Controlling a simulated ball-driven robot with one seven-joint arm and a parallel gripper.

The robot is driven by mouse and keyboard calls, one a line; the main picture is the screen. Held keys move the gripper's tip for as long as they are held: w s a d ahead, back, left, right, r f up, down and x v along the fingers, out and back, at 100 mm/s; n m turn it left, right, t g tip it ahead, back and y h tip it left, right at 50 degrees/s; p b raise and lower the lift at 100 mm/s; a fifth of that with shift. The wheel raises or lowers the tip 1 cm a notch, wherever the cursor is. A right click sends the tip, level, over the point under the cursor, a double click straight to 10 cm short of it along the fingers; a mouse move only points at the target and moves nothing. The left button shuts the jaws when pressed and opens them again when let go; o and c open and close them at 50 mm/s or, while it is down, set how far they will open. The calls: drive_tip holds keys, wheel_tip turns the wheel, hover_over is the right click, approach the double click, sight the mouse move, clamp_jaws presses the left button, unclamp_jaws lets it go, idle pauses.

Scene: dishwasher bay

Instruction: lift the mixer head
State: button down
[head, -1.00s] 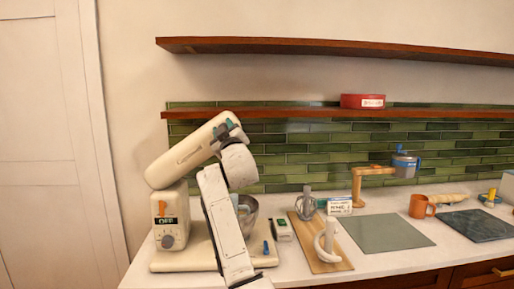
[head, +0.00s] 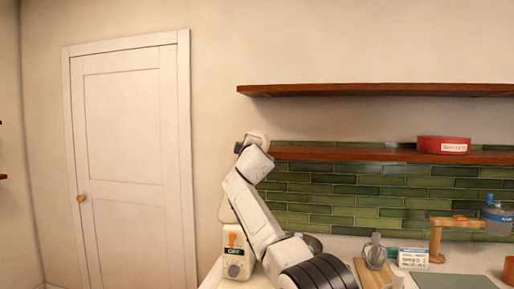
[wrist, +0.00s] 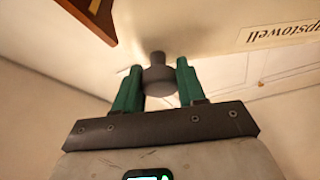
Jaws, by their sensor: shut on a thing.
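The cream mixer (head: 236,266) stands on the counter, with an orange mark and a small display on its column. Its head (head: 226,211) is tilted steeply up and largely hidden behind my arm in the head view. In the wrist view the mixer head (wrist: 220,22) is a cream surface with a name label. A dark grey knob (wrist: 158,79) sticks out from it. My gripper (wrist: 159,72) has its green fingers on both sides of the knob, shut on it. The gripper fingers are hard to make out in the head view. The bowl (head: 312,242) is partly hidden behind my arm.
A lower wooden shelf (head: 350,154) with a red tin (head: 443,145) runs behind and right of the raised head. An upper shelf (head: 380,90) is above it. A white door (head: 130,165) is on the left.

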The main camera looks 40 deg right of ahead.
drive_tip(key=shift+w+a+r+n, duration=0.2)
drive_tip(key=shift+w+a+n, duration=0.1)
drive_tip(key=shift+w+a, duration=0.2)
drive_tip(key=c, duration=0.7)
unclamp_jaws()
drive_tip(key=shift+d+f, duration=0.1)
drive_tip(key=shift+o, duration=0.2)
drive_tip(key=b+v, duration=0.3)
drive_tip(key=v, duration=0.7)
drive_tip(key=shift+s, duration=0.3)
